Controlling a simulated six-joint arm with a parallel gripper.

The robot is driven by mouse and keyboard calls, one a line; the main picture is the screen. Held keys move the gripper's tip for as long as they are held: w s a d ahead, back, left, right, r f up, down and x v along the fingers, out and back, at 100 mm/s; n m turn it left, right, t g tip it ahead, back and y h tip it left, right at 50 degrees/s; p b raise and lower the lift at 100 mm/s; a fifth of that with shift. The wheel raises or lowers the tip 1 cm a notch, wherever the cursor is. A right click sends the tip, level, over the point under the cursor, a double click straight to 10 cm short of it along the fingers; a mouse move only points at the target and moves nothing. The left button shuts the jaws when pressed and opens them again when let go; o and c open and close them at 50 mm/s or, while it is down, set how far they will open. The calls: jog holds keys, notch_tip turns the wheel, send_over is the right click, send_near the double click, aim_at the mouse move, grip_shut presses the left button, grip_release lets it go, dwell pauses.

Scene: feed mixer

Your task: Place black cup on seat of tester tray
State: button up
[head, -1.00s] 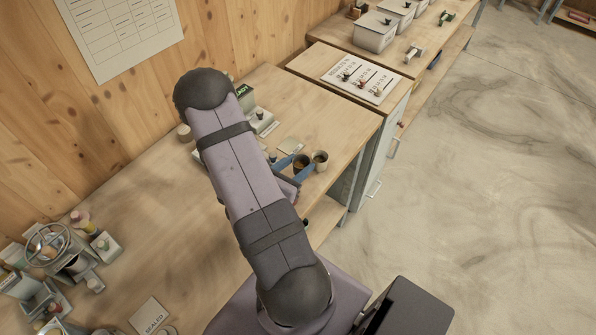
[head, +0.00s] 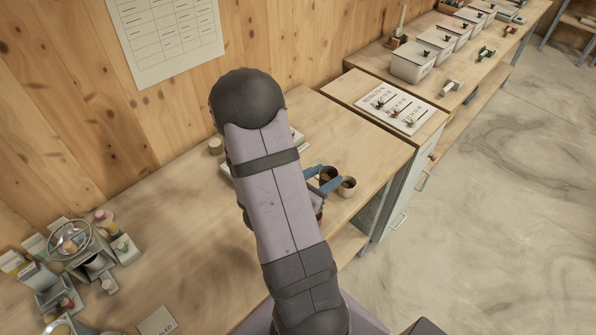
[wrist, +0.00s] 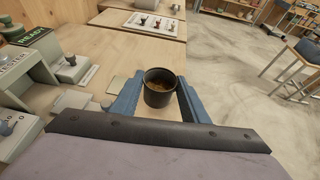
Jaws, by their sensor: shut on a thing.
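The black cup (wrist: 160,92) is upright between the two blue fingers of my gripper (wrist: 158,98) in the wrist view, with brown contents inside. My gripper is shut on it. In the head view the black cup (head: 327,175) shows by the blue fingers (head: 325,184), just beyond my arm. A grey unit marked TESTER (wrist: 14,68) stands at the left of the wrist view, left of my gripper; my arm hides most of that area in the head view. I cannot clearly make out the tray's seat.
A small flat plate (wrist: 117,86) lies left of the fingers. A READY sign (wrist: 34,40) and switch box (wrist: 71,68) stand left.

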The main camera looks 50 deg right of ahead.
jog(key=w+r+n+t+y+b, duration=0.1)
jog(key=w+b, duration=0.5)
jog(key=w, duration=1.3)
jog(key=shift+w+r+n+t, duration=0.15)
jog(key=shift+r+n+t, duration=0.4)
jog(key=shift+n+t, duration=0.75)
jog(key=shift+t, duration=0.3)
jog(key=shift+f+p, duration=0.9)
jog(key=shift+f, duration=4.15)
jog(key=shift+f, duration=0.15)
jog(key=o, duration=1.1)
jog(key=shift+c, duration=0.2)
